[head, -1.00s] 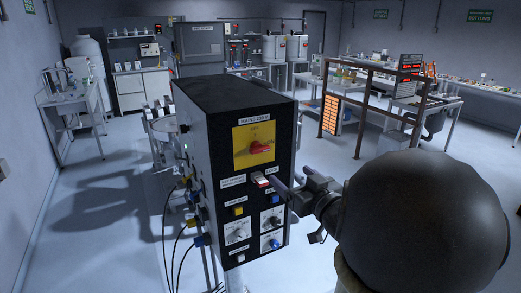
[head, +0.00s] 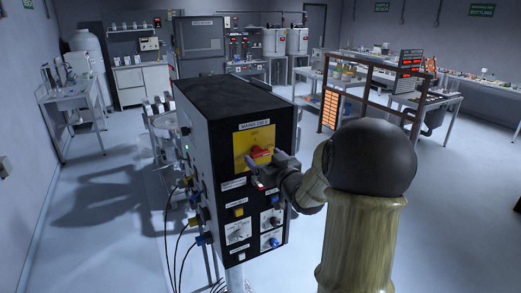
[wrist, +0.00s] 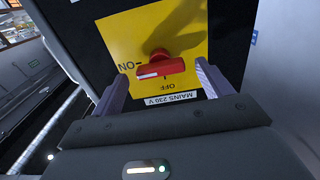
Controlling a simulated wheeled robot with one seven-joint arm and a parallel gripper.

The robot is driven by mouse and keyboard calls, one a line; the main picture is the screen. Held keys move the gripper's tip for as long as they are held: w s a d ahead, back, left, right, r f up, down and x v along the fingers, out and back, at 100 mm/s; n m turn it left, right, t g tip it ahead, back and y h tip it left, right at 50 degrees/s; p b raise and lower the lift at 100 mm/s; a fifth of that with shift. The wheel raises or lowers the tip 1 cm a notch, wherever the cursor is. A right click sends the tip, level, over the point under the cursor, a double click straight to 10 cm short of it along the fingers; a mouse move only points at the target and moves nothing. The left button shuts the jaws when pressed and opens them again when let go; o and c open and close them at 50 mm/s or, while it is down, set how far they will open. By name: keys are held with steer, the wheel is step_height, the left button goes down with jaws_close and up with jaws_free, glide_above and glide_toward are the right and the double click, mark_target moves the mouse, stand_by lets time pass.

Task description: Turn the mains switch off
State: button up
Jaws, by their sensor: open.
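The mains switch is a red rotary handle (head: 261,151) on a yellow plate (head: 242,146) high on the front of a black cabinet (head: 215,150). In the wrist view the handle (wrist: 168,68) lies roughly level, its white-marked end towards the ON lettering at left. The OFF lettering, upside down there, is below the handle. My gripper (head: 266,165) is at the switch, its fingers open. In the wrist view my gripper (wrist: 161,74) has one finger on each side of the handle, with gaps visible. I cannot tell how deep the fingers reach.
Below the mains switch the panel carries a yellow button (head: 238,211), a white dial (head: 238,232) and a blue knob (head: 274,242). Cables (head: 183,235) hang from the cabinet's left side. A brown frame (head: 374,85) stands behind at right. Floor at left is mostly clear.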

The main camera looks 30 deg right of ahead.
mark_target(262, 155)
steer(key=shift+w+p, duration=0.4)
steer(key=shift+w, duration=1.15)
steer(key=shift+a, duration=0.1)
steer(key=c, duration=1)
